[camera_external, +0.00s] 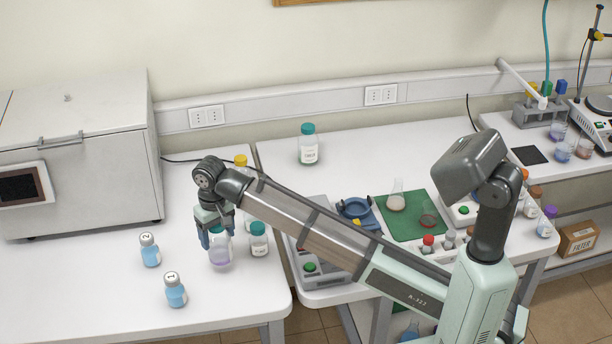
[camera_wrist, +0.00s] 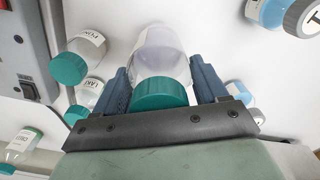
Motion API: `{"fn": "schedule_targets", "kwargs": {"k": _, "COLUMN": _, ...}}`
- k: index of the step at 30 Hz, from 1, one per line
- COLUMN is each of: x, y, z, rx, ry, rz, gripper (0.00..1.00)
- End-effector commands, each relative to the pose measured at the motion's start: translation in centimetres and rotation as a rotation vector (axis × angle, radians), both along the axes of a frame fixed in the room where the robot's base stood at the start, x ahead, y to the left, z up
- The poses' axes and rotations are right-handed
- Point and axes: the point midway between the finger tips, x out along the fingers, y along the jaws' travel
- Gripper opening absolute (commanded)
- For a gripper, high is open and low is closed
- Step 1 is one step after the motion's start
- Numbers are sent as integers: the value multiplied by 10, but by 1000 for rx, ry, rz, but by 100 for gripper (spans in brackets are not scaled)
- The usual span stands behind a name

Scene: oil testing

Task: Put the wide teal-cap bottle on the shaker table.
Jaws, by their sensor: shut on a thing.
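The wide teal-cap bottle (camera_external: 220,257), clear with pale violet contents, is at the right part of the left bench. My gripper (camera_external: 216,238) is shut on it from above, around the part below the cap. In the wrist view the bottle (camera_wrist: 160,50) lies between the two blue fingers of my gripper (camera_wrist: 159,72), its teal cap nearest the palm. I cannot tell whether its base touches the bench. A grey device with a green button (camera_external: 310,267), which looks like the shaker table, stands on the middle bench. My arm hides much of it.
A smaller teal-cap bottle (camera_external: 258,242) stands close right of the held one. Blue bottles 2 (camera_external: 150,251) and 1 (camera_external: 175,291) stand left and in front. Another teal-cap bottle (camera_external: 308,148) stands behind on the middle bench. A green mat (camera_external: 408,229) holds flasks. A gap separates the benches.

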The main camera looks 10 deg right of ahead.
Motion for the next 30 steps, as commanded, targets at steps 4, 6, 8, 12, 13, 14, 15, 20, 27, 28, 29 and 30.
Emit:
{"fn": "schedule_targets", "kwargs": {"k": 4, "x": -1, "y": -1, "z": -18, "rx": 0, "ry": 1, "rz": 0, "gripper": 24}}
{"fn": "schedule_targets", "kwargs": {"k": 6, "x": 0, "y": -1, "z": -26, "rx": -1, "ry": 0, "rz": 0, "gripper": 24}}
{"fn": "schedule_targets", "kwargs": {"k": 8, "x": 0, "y": -1, "z": -30, "rx": 0, "ry": 1, "rz": 0, "gripper": 24}}
{"fn": "schedule_targets", "kwargs": {"k": 12, "x": 0, "y": 0, "z": -30, "rx": 0, "ry": 0, "rz": 0, "gripper": 24}}
{"fn": "schedule_targets", "kwargs": {"k": 13, "x": 0, "y": 0, "z": -30, "rx": 0, "ry": 0, "rz": 0, "gripper": 24}}
{"fn": "schedule_targets", "kwargs": {"k": 14, "x": 0, "y": 0, "z": -30, "rx": 0, "ry": 0, "rz": 0, "gripper": 24}}
{"fn": "schedule_targets", "kwargs": {"k": 15, "x": 0, "y": 0, "z": -30, "rx": 0, "ry": 0, "rz": 0, "gripper": 24}}
{"fn": "schedule_targets", "kwargs": {"k": 20, "x": 0, "y": 0, "z": -33, "rx": 0, "ry": 0, "rz": 0, "gripper": 24}}
{"fn": "schedule_targets", "kwargs": {"k": 27, "x": 0, "y": 0, "z": -32, "rx": 0, "ry": 0, "rz": 0, "gripper": 95}}
{"fn": "schedule_targets", "kwargs": {"k": 28, "x": 0, "y": 0, "z": -32, "rx": 0, "ry": 0, "rz": 0, "gripper": 98}}
{"fn": "schedule_targets", "kwargs": {"k": 29, "x": 0, "y": 0, "z": -32, "rx": 0, "ry": 0, "rz": 0, "gripper": 98}}
{"fn": "schedule_targets", "kwargs": {"k": 30, "x": 0, "y": 0, "z": -32, "rx": 0, "ry": 0, "rz": 0, "gripper": 98}}
